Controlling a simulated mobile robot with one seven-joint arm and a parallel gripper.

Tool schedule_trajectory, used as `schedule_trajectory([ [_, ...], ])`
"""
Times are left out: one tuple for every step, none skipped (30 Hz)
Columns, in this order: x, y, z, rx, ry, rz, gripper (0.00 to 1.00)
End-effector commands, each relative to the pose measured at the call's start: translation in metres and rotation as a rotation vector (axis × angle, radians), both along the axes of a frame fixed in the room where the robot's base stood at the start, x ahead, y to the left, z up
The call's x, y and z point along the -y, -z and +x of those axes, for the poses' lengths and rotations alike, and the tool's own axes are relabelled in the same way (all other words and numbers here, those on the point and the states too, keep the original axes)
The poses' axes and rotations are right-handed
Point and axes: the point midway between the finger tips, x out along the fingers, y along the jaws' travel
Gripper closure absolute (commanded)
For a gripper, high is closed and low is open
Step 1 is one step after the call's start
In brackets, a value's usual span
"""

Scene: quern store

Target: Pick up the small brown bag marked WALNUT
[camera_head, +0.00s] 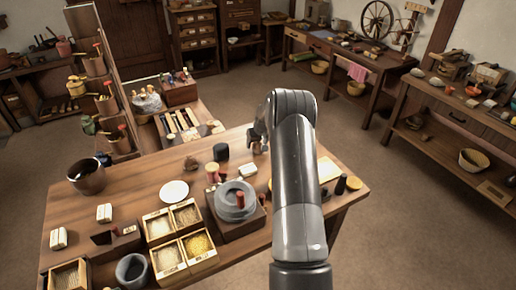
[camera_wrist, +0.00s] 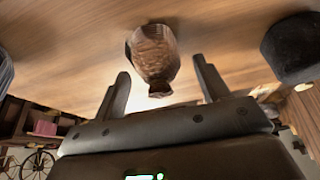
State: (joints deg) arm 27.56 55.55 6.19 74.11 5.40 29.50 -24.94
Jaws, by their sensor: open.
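A small brown bag (camera_wrist: 153,55) with a wrinkled surface shows in the wrist view on the wooden table, ahead of my gripper (camera_wrist: 165,82) and between the lines of its two fingers. I cannot read any WALNUT marking on it. My gripper (camera_head: 256,148) is low over the far side of the table, partly hidden by my arm. Its fingers are apart with nothing held; they do not appear to touch the bag.
A dark cup (camera_head: 221,151) stands close to the bag; a dark rounded thing (camera_wrist: 292,48) shows at the right in the wrist view. A white plate (camera_head: 174,191), a grey quern (camera_head: 236,201) and grain boxes (camera_head: 158,226) stand nearer.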

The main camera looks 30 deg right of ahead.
Motion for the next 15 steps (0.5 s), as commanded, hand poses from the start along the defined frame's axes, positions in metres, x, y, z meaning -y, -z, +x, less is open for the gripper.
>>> schedule_trajectory([
  [-0.0003, 0.0037, 0.0015, 0.0, 0.0, 0.0, 0.32],
  [-0.0003, 0.0048, 0.0019, 0.0, 0.0, 0.0, 0.32],
  [-0.0002, 0.0056, 0.0024, 0.0, 0.0, 0.0, 0.32],
  [-0.0002, 0.0058, 0.0025, 0.0, 0.0, 0.0, 0.32],
  [-0.0002, 0.0059, 0.0026, 0.0, 0.0, 0.0, 0.32],
  [-0.0002, 0.0057, 0.0026, 0.0, 0.0, 0.0, 0.32],
  [-0.0002, 0.0057, 0.0026, 0.0, 0.0, 0.0, 0.32],
  [-0.0002, 0.0057, 0.0025, 0.0, -0.001, 0.0, 0.32],
  [-0.0002, 0.0057, 0.0025, 0.0, -0.001, 0.0, 0.32],
  [-0.0003, 0.0056, 0.0025, 0.0, -0.001, 0.0, 0.33],
  [-0.0003, 0.0056, 0.0025, 0.0, -0.001, 0.0, 0.36],
  [-0.0003, 0.0056, 0.0025, 0.0, -0.001, 0.0, 0.39],
  [-0.0003, 0.0056, 0.0025, 0.0, -0.001, 0.0, 0.42],
  [-0.0003, 0.0055, 0.0024, 0.0, -0.001, 0.0, 0.44],
  [-0.0003, 0.0056, 0.0025, 0.0, -0.001, 0.0, 0.47],
])
